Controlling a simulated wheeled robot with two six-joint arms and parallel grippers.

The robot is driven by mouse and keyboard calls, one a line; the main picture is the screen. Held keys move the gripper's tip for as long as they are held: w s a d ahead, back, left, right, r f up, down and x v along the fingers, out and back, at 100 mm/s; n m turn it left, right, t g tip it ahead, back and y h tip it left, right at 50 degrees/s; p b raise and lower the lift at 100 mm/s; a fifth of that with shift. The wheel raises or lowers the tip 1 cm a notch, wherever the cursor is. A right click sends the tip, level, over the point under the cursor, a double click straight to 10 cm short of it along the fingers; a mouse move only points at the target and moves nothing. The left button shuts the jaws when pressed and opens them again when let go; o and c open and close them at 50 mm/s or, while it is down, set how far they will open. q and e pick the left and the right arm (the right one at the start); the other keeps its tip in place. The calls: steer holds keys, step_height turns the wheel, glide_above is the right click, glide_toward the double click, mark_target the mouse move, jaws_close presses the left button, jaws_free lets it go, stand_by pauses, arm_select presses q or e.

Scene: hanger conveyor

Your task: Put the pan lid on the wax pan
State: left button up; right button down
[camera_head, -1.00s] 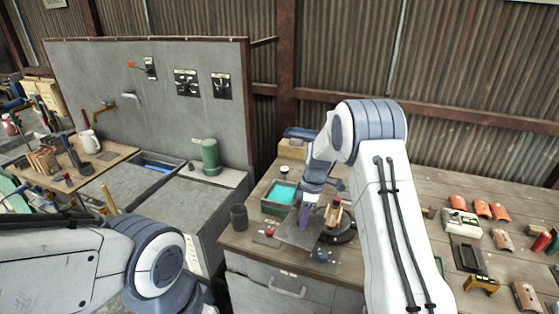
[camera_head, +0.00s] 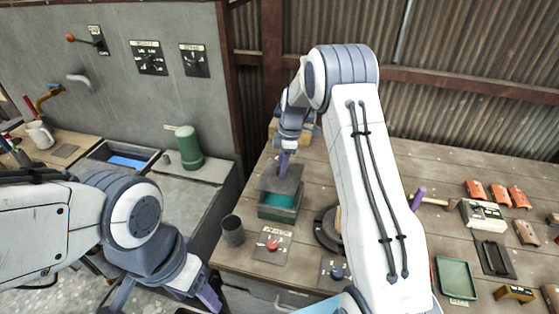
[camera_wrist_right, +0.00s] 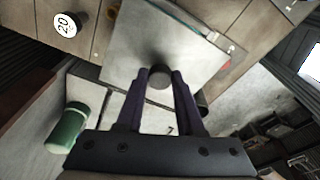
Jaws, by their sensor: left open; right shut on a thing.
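The wax pan (camera_head: 279,213) is a green box with teal wax, on the wooden bench. The pan lid (camera_head: 270,178) is a flat grey square plate. My right gripper (camera_head: 283,166) is shut on the lid's knob and holds the lid over the back part of the pan. Teal wax still shows along the front. I cannot tell whether the lid touches the rim. In the right wrist view the fingers (camera_wrist_right: 159,80) close around the dark round knob above the lid (camera_wrist_right: 175,42). My left gripper (camera_head: 207,299) is open and empty, low in front of the bench.
A dark cup (camera_head: 232,231) stands left of the pan. A red-button plate (camera_head: 271,246) lies in front of it. A dark round plate (camera_head: 326,228) is to the right, partly behind my right arm. A green cylinder (camera_head: 188,148) stands on the grey counter at left.

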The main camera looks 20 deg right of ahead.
steer(key=shift+f+b, duration=1.2)
steer(key=shift+f, duration=0.95)
steer(key=shift+f+b, duration=0.55)
steer(key=shift+f, duration=0.1)
steer(key=shift+s+d+f+b, duration=0.1)
steer(key=shift+d+f+b, duration=0.05)
steer(key=shift+f+b, duration=0.65)
steer(key=c, duration=0.8)
jaws_free()
steer(key=o, duration=0.6)
